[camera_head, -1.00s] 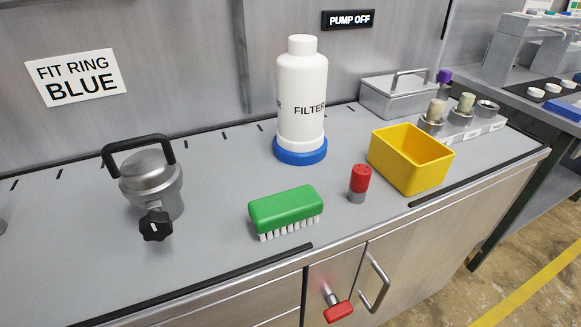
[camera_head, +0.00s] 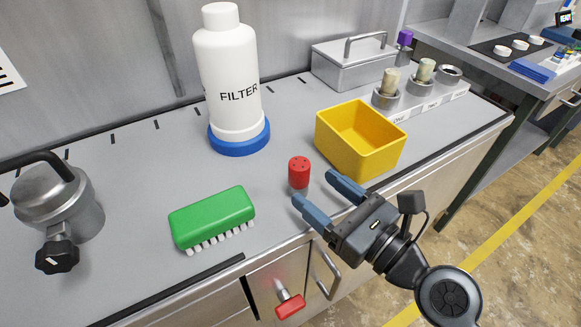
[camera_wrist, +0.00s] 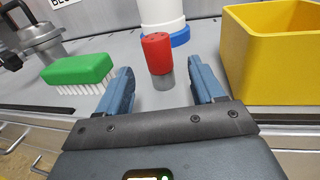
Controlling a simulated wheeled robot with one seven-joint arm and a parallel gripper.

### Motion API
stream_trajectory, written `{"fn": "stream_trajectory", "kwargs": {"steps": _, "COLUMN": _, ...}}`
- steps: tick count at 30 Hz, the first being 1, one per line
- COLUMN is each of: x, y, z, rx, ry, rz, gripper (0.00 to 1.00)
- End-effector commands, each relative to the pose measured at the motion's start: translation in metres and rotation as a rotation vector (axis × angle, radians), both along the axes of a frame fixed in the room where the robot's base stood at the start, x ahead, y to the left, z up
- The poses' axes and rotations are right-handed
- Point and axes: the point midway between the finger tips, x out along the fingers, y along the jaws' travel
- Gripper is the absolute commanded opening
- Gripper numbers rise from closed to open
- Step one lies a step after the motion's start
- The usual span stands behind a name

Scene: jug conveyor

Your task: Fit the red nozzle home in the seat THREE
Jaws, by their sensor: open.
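The red nozzle (camera_head: 299,171) stands upright on the grey bench, with a grey lower part. It also shows in the wrist view (camera_wrist: 157,54), straight ahead between the fingers. My gripper (camera_head: 320,187) is open and empty, its blue fingertips just short of the nozzle on the front side. In the wrist view my gripper (camera_wrist: 160,85) has one finger on each side of the nozzle's line, apart from it. The seat block (camera_head: 428,106) at the back right has a row of round seats. Seat THREE (camera_head: 449,73) is its rightmost and looks empty; the other two hold pale-topped pieces.
A yellow bin (camera_head: 352,155) stands close right of the nozzle. A green brush (camera_head: 212,217) lies to the left. A white filter bottle (camera_head: 229,85) stands behind, on a blue ring. A metal box (camera_head: 345,65) and a purple-topped piece (camera_head: 404,40) are behind the seats.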

Motion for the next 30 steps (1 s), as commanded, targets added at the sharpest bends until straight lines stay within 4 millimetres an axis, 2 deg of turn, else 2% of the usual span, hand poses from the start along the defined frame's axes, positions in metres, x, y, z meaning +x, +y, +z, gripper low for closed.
{"fn": "stream_trajectory", "kwargs": {"steps": 18, "x": 0.049, "y": 0.050, "z": 0.004, "rx": -0.001, "ry": -0.001, "rz": -0.002, "gripper": 0.67}}
{"fn": "stream_trajectory", "kwargs": {"steps": 27, "x": 0.052, "y": 0.054, "z": 0.003, "rx": -0.002, "ry": -0.001, "rz": -0.002, "gripper": 0.67}}
{"fn": "stream_trajectory", "kwargs": {"steps": 30, "x": 0.052, "y": 0.053, "z": 0.003, "rx": -0.002, "ry": -0.001, "rz": -0.003, "gripper": 0.59}}
